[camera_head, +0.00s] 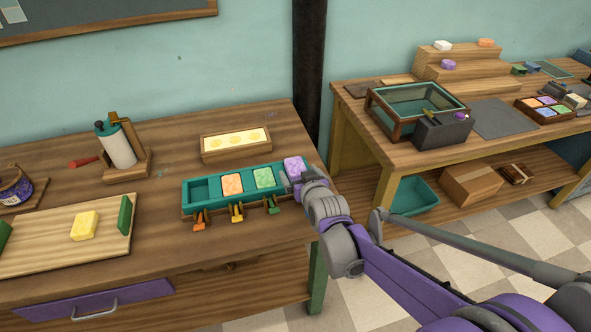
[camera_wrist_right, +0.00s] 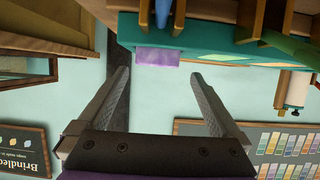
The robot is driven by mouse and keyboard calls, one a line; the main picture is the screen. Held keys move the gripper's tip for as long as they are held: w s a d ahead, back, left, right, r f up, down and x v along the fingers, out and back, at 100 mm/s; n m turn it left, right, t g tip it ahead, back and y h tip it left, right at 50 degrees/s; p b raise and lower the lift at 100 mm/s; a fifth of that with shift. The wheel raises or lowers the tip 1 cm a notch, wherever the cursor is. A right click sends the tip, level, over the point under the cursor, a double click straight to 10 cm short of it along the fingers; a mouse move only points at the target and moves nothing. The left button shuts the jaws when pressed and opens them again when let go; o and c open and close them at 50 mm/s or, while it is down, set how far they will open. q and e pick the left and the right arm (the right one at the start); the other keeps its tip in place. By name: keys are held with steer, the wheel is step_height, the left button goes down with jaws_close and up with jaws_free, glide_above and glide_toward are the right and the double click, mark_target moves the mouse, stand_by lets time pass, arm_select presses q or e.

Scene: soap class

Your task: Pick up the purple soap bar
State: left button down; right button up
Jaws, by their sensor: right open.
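The purple soap bar (camera_head: 294,165) is at the right end of a teal tray (camera_head: 205,208), beside a green bar (camera_head: 263,177) and an orange bar (camera_head: 232,184). In the right wrist view, which is upside down, the purple bar (camera_wrist_right: 157,56) stands out past the teal edge. My right gripper (camera_head: 288,182) is at the tray's front right end, close to the purple bar and partly covering that end. Its fingers (camera_wrist_right: 160,76) are spread apart with nothing between them. The bar lies just beyond the tips. My left gripper is not in view.
Behind the tray is a wooden box with pale yellow rounds (camera_head: 210,155). A yellow soap bar (camera_head: 85,225) lies on a board at left, near a roller stand (camera_head: 118,148). A dark post (camera_head: 308,60) stands behind.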

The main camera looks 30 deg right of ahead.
mark_target(297, 169)
steer(key=x, duration=0.4)
steer(key=shift+d+f, duration=0.3)
steer(key=shift+c, duration=0.3)
steer(key=c, duration=1.4)
